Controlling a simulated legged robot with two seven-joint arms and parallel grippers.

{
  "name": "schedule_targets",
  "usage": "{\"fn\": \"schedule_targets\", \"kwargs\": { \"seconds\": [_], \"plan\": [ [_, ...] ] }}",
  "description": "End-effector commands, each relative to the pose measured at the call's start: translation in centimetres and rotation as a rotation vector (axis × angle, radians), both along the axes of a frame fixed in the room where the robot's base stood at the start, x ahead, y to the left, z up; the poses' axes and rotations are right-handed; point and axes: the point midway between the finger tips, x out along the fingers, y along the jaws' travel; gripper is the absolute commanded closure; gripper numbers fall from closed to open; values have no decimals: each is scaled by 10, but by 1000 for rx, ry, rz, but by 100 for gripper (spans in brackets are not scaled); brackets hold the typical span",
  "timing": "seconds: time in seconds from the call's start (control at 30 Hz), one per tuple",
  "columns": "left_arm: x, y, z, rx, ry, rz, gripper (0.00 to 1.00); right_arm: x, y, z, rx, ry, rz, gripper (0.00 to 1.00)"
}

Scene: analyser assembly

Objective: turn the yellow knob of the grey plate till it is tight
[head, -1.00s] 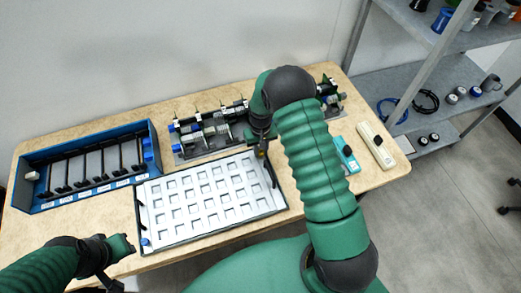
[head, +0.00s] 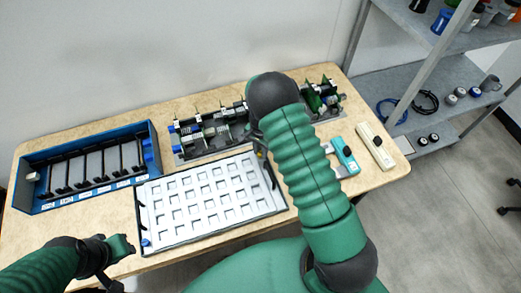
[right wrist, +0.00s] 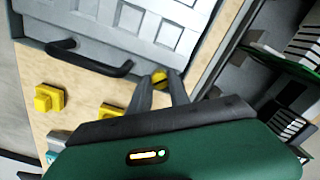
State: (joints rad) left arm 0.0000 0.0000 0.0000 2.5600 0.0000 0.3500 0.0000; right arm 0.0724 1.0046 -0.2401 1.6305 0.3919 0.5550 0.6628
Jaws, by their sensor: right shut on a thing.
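The grey plate (head: 186,161) lies at the back of the table and carries a row of green, blue and black parts. In the right wrist view, my right gripper (right wrist: 160,86) is shut on a yellow knob (right wrist: 159,76) near the corner of the tray. The knob's base is hidden, so I cannot tell how far it is seated. In the head view my right arm hides most of this gripper. My left gripper (head: 120,246) hangs at the front left, apart from everything; its jaws are too small to read.
A white-grey tray (head: 165,232) with black handles (right wrist: 90,62) lies in front of the plate. Two loose yellow pieces (right wrist: 48,97) (right wrist: 112,112) lie on the wood. A blue rack (head: 90,202) stands left. A teal device (head: 345,155) and a cream device (head: 375,146) lie right.

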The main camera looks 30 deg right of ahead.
Motion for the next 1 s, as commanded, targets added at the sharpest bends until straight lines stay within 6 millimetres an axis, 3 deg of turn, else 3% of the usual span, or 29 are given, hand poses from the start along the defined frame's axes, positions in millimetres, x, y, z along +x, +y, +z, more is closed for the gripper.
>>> {"fn": "schedule_targets", "kwargs": {
  "seconds": [1.0],
  "plan": [
    [0,0,21,0,0,0,68,6,-3,6,-2,-18,-962,100]
  ]
}}
